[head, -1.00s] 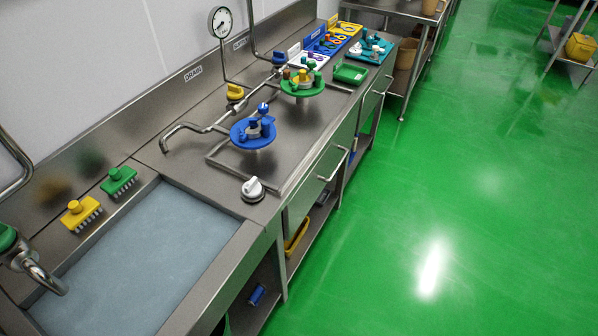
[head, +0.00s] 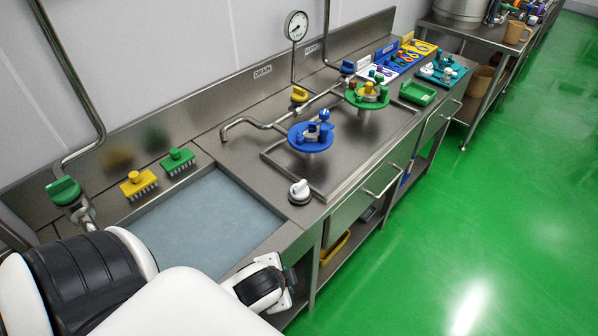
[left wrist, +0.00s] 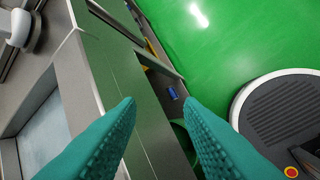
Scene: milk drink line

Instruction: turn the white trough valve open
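The white trough valve (head: 299,192) is a round white knob on a dark base. A white knob (left wrist: 18,28), apparently the same valve, is at the upper left of the left wrist view. My left gripper (left wrist: 160,102) has two teal fingers spread apart with nothing between them. It points down over the counter's front edge, apart from the valve. In the head view my left arm comes in at the lower left, and its fingers cannot be made out. My right gripper is in no view.
Yellow (head: 139,184) and green (head: 178,161) brushes lie behind the trough. A blue round fixture (head: 311,137), a green one (head: 367,95) and steel pipes stand beyond the valve. A green-handled tap (head: 64,191) is at the left. The green floor (head: 470,230) is clear.

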